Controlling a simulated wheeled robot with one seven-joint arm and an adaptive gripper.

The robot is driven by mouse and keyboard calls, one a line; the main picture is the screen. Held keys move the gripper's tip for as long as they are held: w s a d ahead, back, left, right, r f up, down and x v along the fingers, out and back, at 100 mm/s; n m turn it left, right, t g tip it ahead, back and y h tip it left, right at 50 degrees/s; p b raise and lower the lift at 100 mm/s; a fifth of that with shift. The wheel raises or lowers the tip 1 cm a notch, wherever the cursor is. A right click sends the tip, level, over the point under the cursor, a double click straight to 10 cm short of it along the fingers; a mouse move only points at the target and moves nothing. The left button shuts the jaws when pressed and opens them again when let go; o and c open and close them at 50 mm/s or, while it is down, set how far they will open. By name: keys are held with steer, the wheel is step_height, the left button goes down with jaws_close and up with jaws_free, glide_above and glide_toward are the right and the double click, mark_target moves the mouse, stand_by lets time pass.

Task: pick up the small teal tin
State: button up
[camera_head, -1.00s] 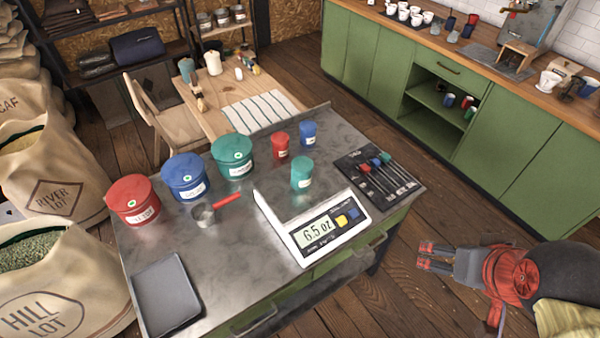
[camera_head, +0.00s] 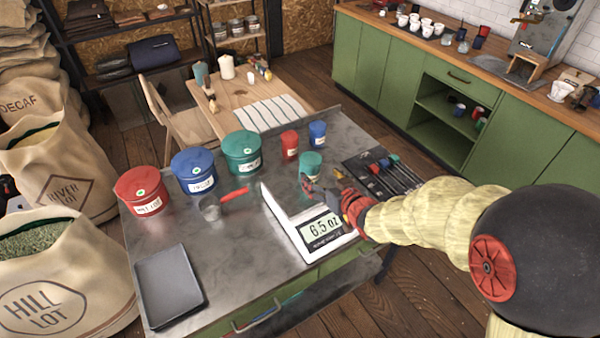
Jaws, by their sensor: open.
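The small teal tin (camera_head: 311,164) stands upright on the plate of the white scale (camera_head: 290,229), whose display reads 6.5 oz. My gripper (camera_head: 316,184) is open just in front of the tin, at the level of its lower part, with my arm reaching in from the right. A finger overlaps the tin's lower edge in the picture; I cannot tell whether it touches. The tin's base and the scale's buttons are partly hidden by my gripper.
A small red tin (camera_head: 289,145) and a small blue tin (camera_head: 317,134) stand just behind. Large red (camera_head: 141,190), blue (camera_head: 194,171) and teal (camera_head: 242,152) tins, a metal scoop (camera_head: 210,208) and a dark tray (camera_head: 168,286) are to the left. A tool mat (camera_head: 402,177) lies right.

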mark_target(314, 174)
steer(key=b+x, duration=0.1)
steer(key=x, duration=0.2)
steer(key=b+x, duration=0.1)
steer(key=x, duration=0.3)
steer(key=shift+s+a, duration=0.2)
steer(key=shift+a, duration=0.15)
steer(key=shift+w+a, duration=0.15)
steer(key=shift+w, duration=0.25)
steer(key=c, duration=0.3)
steer(key=c, duration=1.1)
steer(key=shift+r, duration=0.1)
steer(key=shift+c, duration=0.4)
steer(key=shift+r, duration=0.1)
steer(key=shift+c, duration=0.3)
